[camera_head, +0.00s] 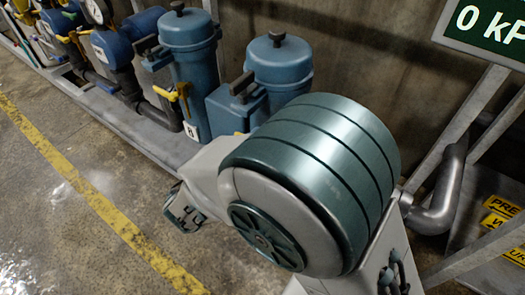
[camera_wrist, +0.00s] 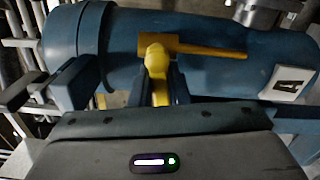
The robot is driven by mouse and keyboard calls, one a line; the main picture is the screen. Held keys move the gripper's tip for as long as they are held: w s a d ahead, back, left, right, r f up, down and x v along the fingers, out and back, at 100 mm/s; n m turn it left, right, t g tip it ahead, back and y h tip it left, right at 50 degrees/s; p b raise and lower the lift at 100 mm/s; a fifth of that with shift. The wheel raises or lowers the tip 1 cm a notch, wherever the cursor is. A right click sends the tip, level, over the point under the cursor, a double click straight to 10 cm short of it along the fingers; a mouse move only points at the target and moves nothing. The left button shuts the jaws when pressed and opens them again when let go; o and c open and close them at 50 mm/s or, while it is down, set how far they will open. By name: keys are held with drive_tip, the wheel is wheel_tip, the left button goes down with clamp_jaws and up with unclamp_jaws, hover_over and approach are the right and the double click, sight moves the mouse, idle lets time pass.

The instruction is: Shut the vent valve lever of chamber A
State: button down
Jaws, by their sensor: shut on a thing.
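In the wrist view, a yellow valve lever (camera_wrist: 205,48) lies across a blue cylindrical chamber (camera_wrist: 110,40). Its bar points right from a rounded yellow hub (camera_wrist: 157,62). A white label (camera_wrist: 290,83) at the chamber's right end carries a dark mark, turned sideways, that looks like an A. My gripper (camera_wrist: 158,88) is shut on the yellow part of the lever at the hub, with one dark finger on each side. The fingertips are partly hidden against the chamber.
In the head view, blue chambers (camera_head: 189,60) and (camera_head: 278,65) stand along a grey base, the left one with a yellow lever (camera_head: 168,94). A grey pipe (camera_head: 440,200) and a frame stand at right. A display (camera_head: 490,30) reads 0 kP. Floor at left is clear.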

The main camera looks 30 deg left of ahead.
drive_tip(key=shift+s+m+b, duration=0.1)
drive_tip(key=shift+m+b, duration=0.9)
drive_tip(key=shift+b, duration=0.2)
drive_tip(key=shift+r, duration=0.2)
drive_tip(key=c, duration=1.4)
unclamp_jaws()
drive_tip(key=s+p, duration=0.1)
drive_tip(key=s, duration=0.6)
drive_tip(key=s+p, duration=0.1)
drive_tip(key=s, duration=0.5)
drive_tip(key=shift+s+a+p, duration=0.2)
drive_tip(key=shift+s+p, duration=0.15)
drive_tip(key=shift+w, duration=0.1)
